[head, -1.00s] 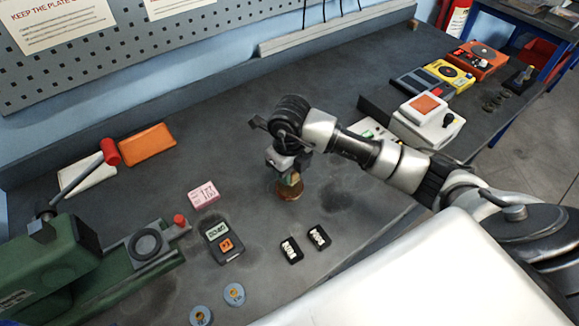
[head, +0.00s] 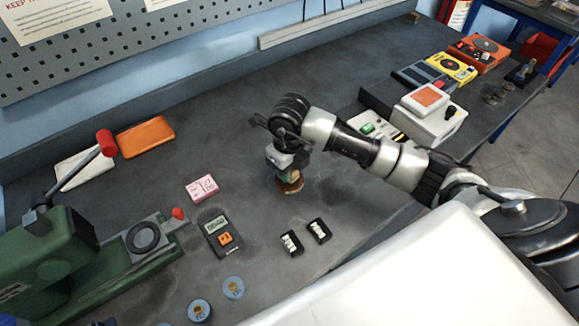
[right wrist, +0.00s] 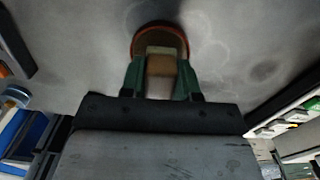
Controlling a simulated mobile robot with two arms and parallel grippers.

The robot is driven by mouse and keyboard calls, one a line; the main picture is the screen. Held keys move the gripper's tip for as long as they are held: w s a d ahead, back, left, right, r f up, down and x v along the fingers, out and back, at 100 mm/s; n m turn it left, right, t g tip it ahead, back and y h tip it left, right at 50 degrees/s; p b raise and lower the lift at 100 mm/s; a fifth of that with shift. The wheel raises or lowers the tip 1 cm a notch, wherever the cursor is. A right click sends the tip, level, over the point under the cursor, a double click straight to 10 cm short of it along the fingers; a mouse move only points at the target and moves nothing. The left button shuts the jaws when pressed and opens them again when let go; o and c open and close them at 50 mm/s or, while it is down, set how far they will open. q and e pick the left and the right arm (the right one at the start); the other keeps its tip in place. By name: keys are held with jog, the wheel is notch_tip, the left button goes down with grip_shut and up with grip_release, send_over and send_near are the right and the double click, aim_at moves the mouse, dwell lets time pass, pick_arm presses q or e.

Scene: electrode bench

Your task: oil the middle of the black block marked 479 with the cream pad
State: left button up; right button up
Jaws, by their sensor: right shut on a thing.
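My right gripper (head: 289,172) is shut on a round, brown-red-rimmed pad (head: 290,186) by its tan grip. In the right wrist view the green fingers (right wrist: 161,72) clasp that tan grip, and the pad's rim (right wrist: 160,26) shows beyond. The pad's underside is hidden, so I cannot tell whether it is cream. It is low over the bench; I cannot tell whether it touches. Two small black blocks with white markings lie in front of it, a left one (head: 291,243) and a right one (head: 319,231). Their numbers are too small to read. My left gripper is out of view.
A pink card-like block (head: 201,187) and a dark meter (head: 222,237) lie left of the blocks. Two blue discs (head: 233,288) lie nearer. A green machine (head: 45,262) stands at left. A white device (head: 428,122) stands at right. The bench behind the pad is clear.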

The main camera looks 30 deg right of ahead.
jog(key=shift+s+f+b, duration=0.1)
jog(key=shift+f+b, duration=0.4)
jog(key=shift+f, duration=0.1)
dwell(1.4)
jog(key=shift+r, duration=0.15)
jog(key=shift+r+p, duration=2.35)
jog(key=shift+r, duration=1.1)
